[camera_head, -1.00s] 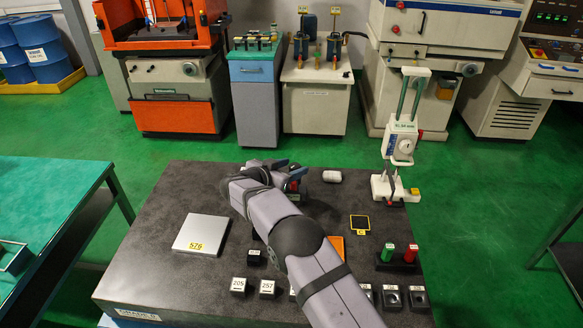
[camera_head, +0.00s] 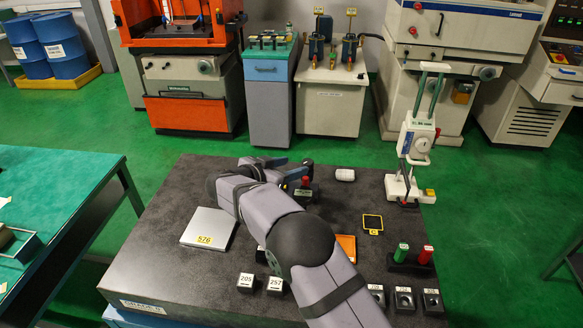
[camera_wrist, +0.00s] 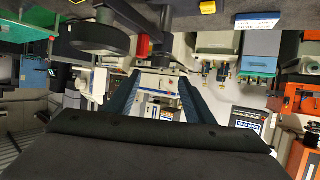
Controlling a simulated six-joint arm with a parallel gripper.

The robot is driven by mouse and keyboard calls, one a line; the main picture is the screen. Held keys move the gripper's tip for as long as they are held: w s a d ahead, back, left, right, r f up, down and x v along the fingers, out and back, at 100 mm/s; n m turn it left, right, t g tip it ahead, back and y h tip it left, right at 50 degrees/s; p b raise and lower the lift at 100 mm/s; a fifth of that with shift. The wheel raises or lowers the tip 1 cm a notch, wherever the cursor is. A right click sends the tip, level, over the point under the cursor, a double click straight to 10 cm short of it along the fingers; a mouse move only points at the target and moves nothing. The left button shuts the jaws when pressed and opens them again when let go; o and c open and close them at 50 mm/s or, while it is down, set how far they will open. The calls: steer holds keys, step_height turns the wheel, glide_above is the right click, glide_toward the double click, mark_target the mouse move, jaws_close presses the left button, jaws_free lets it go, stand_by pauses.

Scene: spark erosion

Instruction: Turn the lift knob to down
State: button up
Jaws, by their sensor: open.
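The lift knob appears to be the round white dial (camera_head: 421,144) on the front of a white upright stand (camera_head: 408,188) at the table's back right corner. The dial is too small for me to read its setting. My gripper (camera_head: 300,165) is over the table's back middle, well left of the stand and apart from it. In the wrist view my gripper (camera_wrist: 160,78) shows two dark blue fingers spread wide, with nothing between them. I cannot make out the knob clearly in the wrist view.
A red-topped black item (camera_head: 305,182) is close to my gripper. A white cylinder (camera_head: 345,174) lies between it and the stand. A yellow-edged black square (camera_head: 373,223), a green and red pair in a holder (camera_head: 409,266) and a grey plate (camera_head: 207,228) are on the table (camera_head: 160,255).

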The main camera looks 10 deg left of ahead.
steer(key=shift+c, duration=1.4)
step_height(320, 180, up, 17)
steer(key=m+t+h+b, duration=0.2)
steer(key=t+b, duration=0.1)
steer(key=t, duration=0.3)
glide_above(312, 167)
steer(key=w+d, duration=0.1)
steer(key=d, duration=0.1)
step_height(312, 167, up, 9)
steer(key=w+n+t+y+b, duration=0.2)
steer(key=n+t+y+b, duration=0.15)
steer(key=t+y, duration=0.45)
steer(key=s+f+n+g+y+b, duration=0.1)
steer(key=f+n+g+y, duration=0.4)
steer(key=f, duration=0.5)
steer(key=s+f+n+g+y+b, duration=0.1)
steer(key=f+n+g+y+b, duration=0.1)
steer(key=f+n+g+y, duration=0.4)
steer(key=s+f+n+g+y+b, duration=0.1)
steer(key=f+n+g+y, duration=0.4)
steer(key=f, duration=0.9)
steer(key=shift+s+a+f+n, duration=0.2)
steer(key=shift+s+f+n, duration=0.05)
steer(key=shift+s+f, duration=0.1)
steer(key=p+x, duration=0.2)
steer(key=x, duration=0.5)
steer(key=shift+a, duration=0.2)
